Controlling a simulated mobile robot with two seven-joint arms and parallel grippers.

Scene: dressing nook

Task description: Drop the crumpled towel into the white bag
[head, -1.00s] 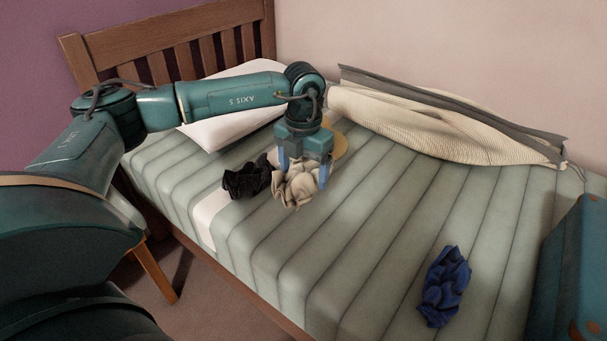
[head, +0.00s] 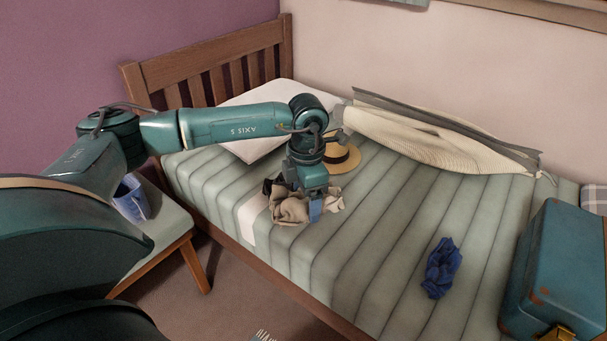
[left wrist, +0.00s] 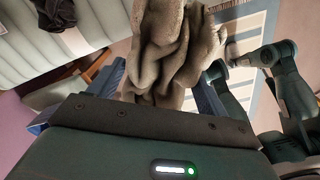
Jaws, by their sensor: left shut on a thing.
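My left gripper (head: 300,204) is shut on the crumpled towel (head: 289,208), a beige-brown bunched cloth. In the left wrist view the towel (left wrist: 172,50) hangs between the blue fingers, with the floor and a striped rug beyond it. In the head view it appears in front of the bed's near left part. A cream ribbed bag (head: 415,139) with a grey band lies slack on the bed along the wall; it is the only whitish bag I see, and its mouth is not clearly visible. My right gripper is not in the head view.
A black cloth (left wrist: 55,14) lies on the bed, mostly hidden in the head view. A straw hat (head: 345,160) and white pillow (head: 258,142) lie behind my gripper. A blue cloth (head: 442,268) and teal case (head: 555,268) are at right. The mid-bed is clear.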

